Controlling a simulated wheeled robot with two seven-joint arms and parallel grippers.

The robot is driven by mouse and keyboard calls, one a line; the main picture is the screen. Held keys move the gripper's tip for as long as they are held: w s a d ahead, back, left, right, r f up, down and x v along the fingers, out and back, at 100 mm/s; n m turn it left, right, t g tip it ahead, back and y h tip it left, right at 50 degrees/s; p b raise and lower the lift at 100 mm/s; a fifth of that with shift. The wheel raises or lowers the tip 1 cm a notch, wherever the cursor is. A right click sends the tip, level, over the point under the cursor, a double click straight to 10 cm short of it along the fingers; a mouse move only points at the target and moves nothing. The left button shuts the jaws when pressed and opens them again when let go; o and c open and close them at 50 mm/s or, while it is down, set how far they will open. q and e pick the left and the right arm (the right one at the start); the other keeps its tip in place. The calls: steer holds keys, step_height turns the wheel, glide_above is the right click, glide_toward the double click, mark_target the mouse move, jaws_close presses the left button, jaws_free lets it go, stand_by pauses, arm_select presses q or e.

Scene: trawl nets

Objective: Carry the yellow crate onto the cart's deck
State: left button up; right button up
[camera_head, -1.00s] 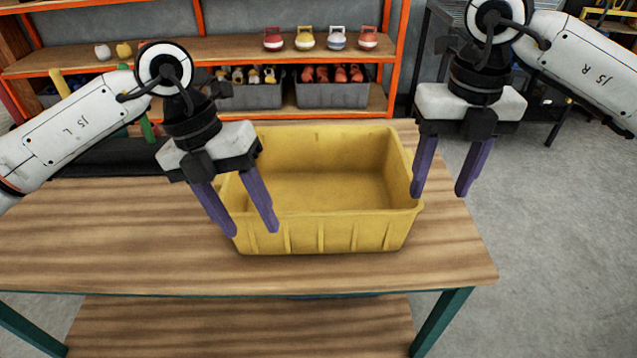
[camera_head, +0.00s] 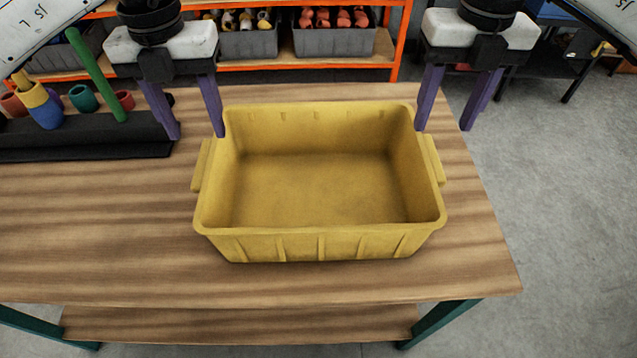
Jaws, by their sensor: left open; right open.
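The yellow crate (camera_head: 320,246) stands upright and empty on the wooden table. It has a handle on its left side and one on its right side. My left gripper (camera_head: 198,136) is open at the crate's back left corner, its fingers pointing down. My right gripper (camera_head: 442,130) is open at the back right corner, fingers pointing down. Neither gripper holds anything, and I cannot tell whether a fingertip touches the rim. The cart is not clearly in view.
The wooden table (camera_head: 90,235) has free room left of and in front of the crate. A black tray (camera_head: 90,143) with coloured pieces and a green rod (camera_head: 97,75) lies at the back left. An orange shelf (camera_head: 398,45) with grey bins stands behind. Grey floor (camera_head: 570,190) is clear at right.

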mark_target(207, 156)
arm_select(q)
step_height(207, 156, down, 10)
arm_select(e)
step_height(207, 156, down, 10)
steer(key=shift+r, duration=0.1)
arm_select(q)
jaws_close()
arm_select(e)
jaws_close()
arm_select(q)
steer(key=shift+r, duration=0.1)
